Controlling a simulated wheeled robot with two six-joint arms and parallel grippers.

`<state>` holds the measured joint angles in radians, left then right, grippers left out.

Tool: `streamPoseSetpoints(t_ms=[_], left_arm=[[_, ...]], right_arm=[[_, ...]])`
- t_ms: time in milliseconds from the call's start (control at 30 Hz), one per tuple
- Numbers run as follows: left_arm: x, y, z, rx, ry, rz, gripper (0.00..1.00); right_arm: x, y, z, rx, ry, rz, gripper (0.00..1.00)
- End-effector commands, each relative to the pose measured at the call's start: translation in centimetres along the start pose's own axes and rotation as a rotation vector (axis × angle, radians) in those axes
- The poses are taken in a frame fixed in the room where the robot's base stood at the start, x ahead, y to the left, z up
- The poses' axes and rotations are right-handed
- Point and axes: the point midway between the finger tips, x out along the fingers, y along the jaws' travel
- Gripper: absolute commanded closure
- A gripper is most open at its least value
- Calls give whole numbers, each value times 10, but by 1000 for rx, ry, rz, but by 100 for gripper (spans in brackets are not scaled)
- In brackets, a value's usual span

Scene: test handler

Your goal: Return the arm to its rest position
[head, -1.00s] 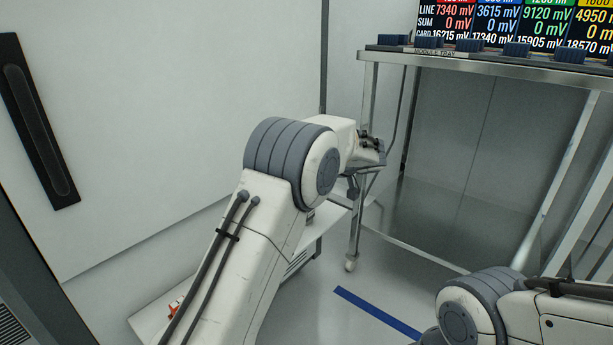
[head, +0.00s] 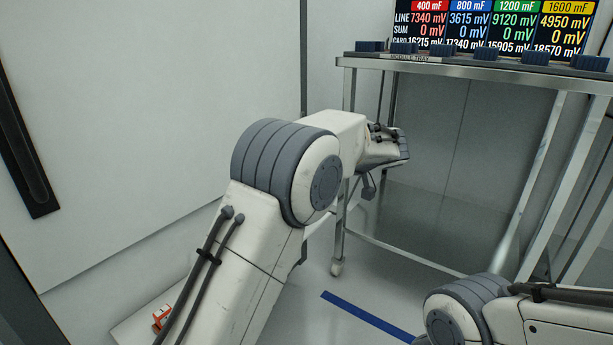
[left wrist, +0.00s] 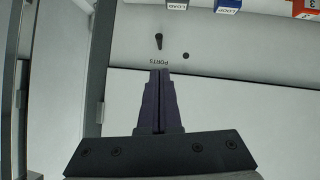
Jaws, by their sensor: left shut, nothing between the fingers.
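My left arm (head: 262,225) rises from the bottom of the head view, bends at a grey-banded joint and reaches right toward the metal table. Its gripper cannot be made out clearly there. In the left wrist view my left gripper (left wrist: 159,75) is shut, its two dark fingers together with nothing between them. The fingertips appear just below the upside-down word PORTS on a pale surface (left wrist: 225,45). Part of my right arm (head: 470,312) shows at the lower right of the head view; its gripper is out of the picture.
A metal table (head: 440,68) labelled MODULE TRAY carries several dark blocks, with a screen (head: 490,28) behind. A blue stripe (head: 365,316) marks the floor. The left wrist view shows a dark peg (left wrist: 158,41), a blue block (left wrist: 228,5) and a red block (left wrist: 305,9).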

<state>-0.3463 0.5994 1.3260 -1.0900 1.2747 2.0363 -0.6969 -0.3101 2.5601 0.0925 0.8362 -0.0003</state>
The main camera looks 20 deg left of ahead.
Motion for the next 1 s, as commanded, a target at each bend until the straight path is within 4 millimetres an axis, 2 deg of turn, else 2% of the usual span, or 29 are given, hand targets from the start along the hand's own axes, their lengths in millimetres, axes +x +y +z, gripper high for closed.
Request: streamPoseSetpoints(t_ms=[333, 467, 567, 667, 800, 900, 1000], left_arm=[[-5, 0, 1, 13, -9, 3, 100], [-30, -13, 2, 146, -90, 11, 100], [-68, -40, 10, 371, -223, 39, 100], [-115, -81, 22, 646, -385, 109, 100], [-178, -148, 38, 1010, -592, 267, 100], [-215, -197, 47, 1229, -709, 408, 100], [-245, -240, 52, 1399, -793, 553, 100]], right_arm=[[-2, 0, 0, 0, 0, 0, 50], [-18, -1, -1, 0, 0, 0, 50], [-40, -3, -2, 0, 0, 0, 50], [-64, -5, -4, 0, 0, 0, 50], [-95, -7, -5, 0, 0, 0, 50], [-114, -8, -6, 0, 0, 0, 50], [-131, -9, -7, 0, 0, 0, 50]])
